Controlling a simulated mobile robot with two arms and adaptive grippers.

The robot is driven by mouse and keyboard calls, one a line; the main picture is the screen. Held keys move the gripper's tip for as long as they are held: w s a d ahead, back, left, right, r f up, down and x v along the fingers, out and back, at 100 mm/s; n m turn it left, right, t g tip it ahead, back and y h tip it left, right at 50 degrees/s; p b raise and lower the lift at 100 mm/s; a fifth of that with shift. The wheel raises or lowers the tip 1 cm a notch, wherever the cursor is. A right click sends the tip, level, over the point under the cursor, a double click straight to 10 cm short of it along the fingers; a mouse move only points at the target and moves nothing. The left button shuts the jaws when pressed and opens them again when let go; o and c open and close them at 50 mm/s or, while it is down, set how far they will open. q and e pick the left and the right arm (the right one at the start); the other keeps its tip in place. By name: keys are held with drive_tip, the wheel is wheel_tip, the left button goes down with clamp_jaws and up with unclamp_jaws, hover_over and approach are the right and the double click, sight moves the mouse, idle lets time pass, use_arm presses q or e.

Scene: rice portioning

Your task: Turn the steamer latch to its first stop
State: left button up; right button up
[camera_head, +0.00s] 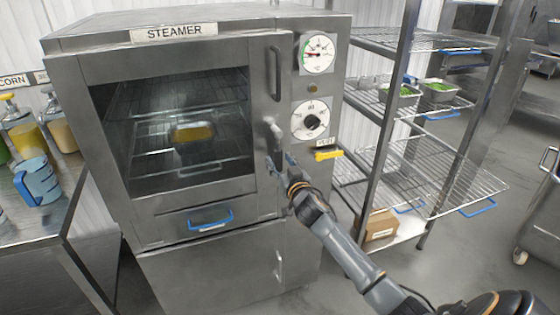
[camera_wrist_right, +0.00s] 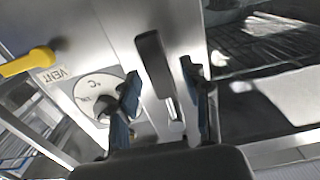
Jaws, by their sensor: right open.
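The steamer (camera_head: 165,225) stands centre-left in the head view with its windowed door closed. Its latch (camera_head: 273,130) is a small grey lever at the door's right edge. In the wrist view the latch (camera_wrist_right: 155,62) shows as a dark lever between my two fingers. My right gripper (camera_head: 281,164) is open in front of the steamer, just below the latch in the head view. In the wrist view my right gripper (camera_wrist_right: 165,88) has a finger on each side of the lever, with visible gaps. Contact cannot be told. My left gripper is not in view.
A dial (camera_head: 311,120), a gauge (camera_head: 317,54) and a yellow vent lever (camera_head: 328,155) sit right of the latch. A vertical door handle (camera_head: 275,73) is above it. A wire rack (camera_head: 425,190) with pans stands right. A counter (camera_head: 75,185) with a blue jug (camera_head: 39,180) is left.

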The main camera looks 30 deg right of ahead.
drive_tip(key=shift+w, duration=0.2)
clamp_jaws()
idle(0.3)
